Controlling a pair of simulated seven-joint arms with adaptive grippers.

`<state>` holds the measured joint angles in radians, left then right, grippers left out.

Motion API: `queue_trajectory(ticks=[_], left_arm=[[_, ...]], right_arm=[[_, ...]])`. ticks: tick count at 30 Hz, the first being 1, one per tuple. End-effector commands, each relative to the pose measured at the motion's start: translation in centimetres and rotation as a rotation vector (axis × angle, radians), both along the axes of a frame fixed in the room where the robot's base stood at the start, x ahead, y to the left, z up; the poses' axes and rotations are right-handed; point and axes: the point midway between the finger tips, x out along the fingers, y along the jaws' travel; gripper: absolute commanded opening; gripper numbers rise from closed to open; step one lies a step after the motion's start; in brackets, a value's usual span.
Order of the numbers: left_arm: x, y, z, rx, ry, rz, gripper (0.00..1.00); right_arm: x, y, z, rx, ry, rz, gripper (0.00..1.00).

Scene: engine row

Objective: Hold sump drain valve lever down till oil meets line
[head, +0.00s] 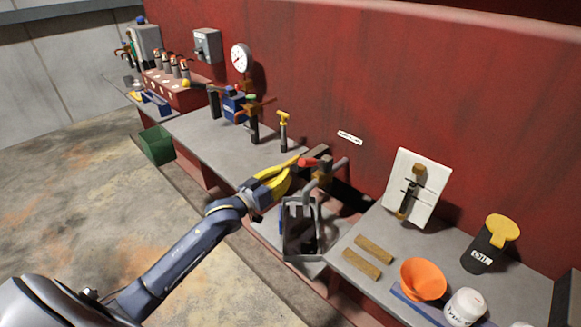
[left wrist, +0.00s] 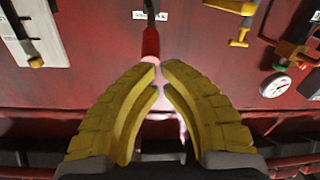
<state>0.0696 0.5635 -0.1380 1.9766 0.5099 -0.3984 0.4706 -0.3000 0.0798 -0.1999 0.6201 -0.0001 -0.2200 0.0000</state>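The red lever (head: 308,162) is on a grey valve and pipe (head: 322,180) near the middle of the head view. My left gripper (head: 298,161), with yellow fingers, reaches it from the left. In the left wrist view the lever's red grip (left wrist: 150,43) lies just past the fingertips (left wrist: 160,72). The fingertips are almost together, with a thin gap and nothing clearly held. Whether they touch the lever I cannot tell. A grey open-topped container (head: 289,246) stands below the valve. Its inside is dark, and I see no oil level or line. My right gripper is out of view.
An orange funnel (head: 423,279), a white tub (head: 464,306), a black oil jug (head: 483,250) and two brown blocks (head: 374,249) are on the right bench. A white board (head: 430,180) leans on the red wall. A yellow T-handle (head: 283,118) stands on the left bench.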

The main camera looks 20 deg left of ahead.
Motion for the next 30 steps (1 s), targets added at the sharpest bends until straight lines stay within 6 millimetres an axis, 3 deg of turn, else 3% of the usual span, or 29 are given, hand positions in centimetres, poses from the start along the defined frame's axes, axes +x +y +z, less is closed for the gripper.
queue_trajectory(ticks=[9,30], left_arm=[[-2.0,0.6,-0.6,0.000,0.000,0.000,0.00],[-2.3,0.7,-0.7,0.000,-0.001,0.000,0.00]], right_arm=[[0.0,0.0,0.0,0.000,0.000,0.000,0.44],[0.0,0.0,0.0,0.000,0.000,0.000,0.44]])
